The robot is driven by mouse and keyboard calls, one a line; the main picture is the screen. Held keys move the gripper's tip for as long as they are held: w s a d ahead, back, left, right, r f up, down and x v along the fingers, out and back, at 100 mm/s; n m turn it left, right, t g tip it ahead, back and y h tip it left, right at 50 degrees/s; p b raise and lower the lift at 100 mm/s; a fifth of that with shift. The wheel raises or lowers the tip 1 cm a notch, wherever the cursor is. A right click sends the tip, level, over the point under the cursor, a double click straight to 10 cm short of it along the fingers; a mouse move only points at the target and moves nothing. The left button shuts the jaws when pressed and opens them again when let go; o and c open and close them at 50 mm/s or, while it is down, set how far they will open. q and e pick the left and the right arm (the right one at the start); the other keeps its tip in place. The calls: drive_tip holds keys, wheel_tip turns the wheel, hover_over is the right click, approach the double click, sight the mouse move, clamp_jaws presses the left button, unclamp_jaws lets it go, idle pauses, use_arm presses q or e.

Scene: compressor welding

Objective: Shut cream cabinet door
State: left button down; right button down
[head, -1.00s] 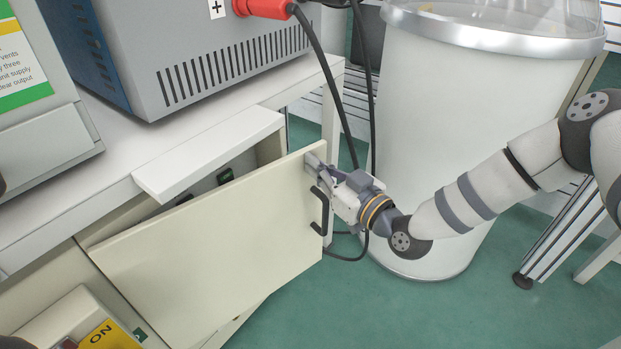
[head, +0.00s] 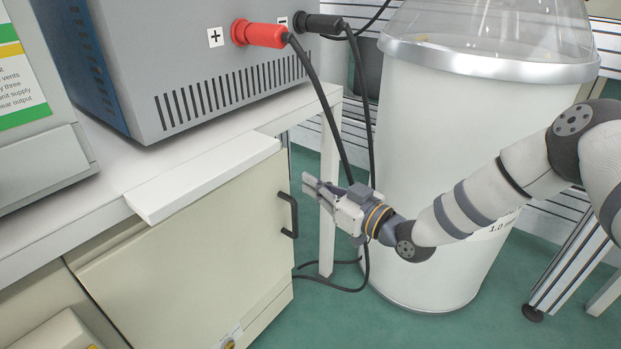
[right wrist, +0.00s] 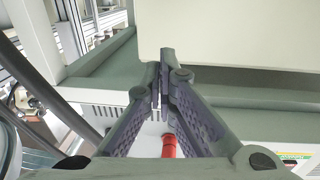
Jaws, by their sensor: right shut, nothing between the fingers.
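The cream cabinet door (head: 200,250) sits under the bench at the lower left of the head view. My right gripper (head: 309,186) is shut and empty, just right of the handle and apart from the door. In the right wrist view its fingers (right wrist: 163,85) meet at the tips with nothing between them. My left gripper is not in view.
A grey power unit with red plug (head: 262,33) and black plug (head: 322,24) stands on the white bench (head: 95,165). Black cables (head: 327,110) hang beside the bench leg, behind my right gripper. A large white drum (head: 440,130) stands right of it.

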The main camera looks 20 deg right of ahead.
drive_tip(key=p+v, duration=0.1)
drive_tip(key=v, duration=0.5)
drive_tip(key=shift+w+d, duration=0.1)
drive_tip(key=shift+d, duration=0.1)
